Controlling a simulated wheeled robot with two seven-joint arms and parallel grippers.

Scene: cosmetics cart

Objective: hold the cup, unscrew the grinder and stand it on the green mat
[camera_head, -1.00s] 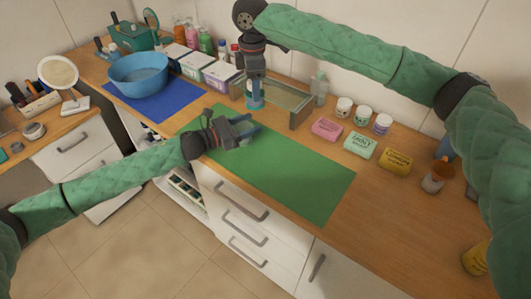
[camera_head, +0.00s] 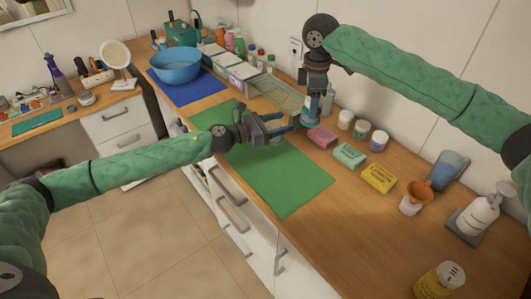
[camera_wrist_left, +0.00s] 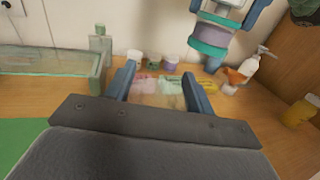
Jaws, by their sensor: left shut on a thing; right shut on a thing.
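My left gripper (camera_head: 272,127) is over the far edge of the green mat (camera_head: 285,175), with its blue fingers apart. In the left wrist view a hazy, clear cup (camera_wrist_left: 158,100) barely shows between these fingers; its outline is hard to make out. My right gripper (camera_head: 315,88) points down and is shut on the grinder (camera_head: 311,117), near the tray's right end in the head view.
A clear tray (camera_head: 275,93) stands behind the mat. Pink (camera_head: 322,137), green (camera_head: 349,155) and yellow (camera_head: 378,178) boxes and several jars stand to its right. A blue basin (camera_head: 175,65) sits on a blue mat at left. The green mat's near part is bare.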

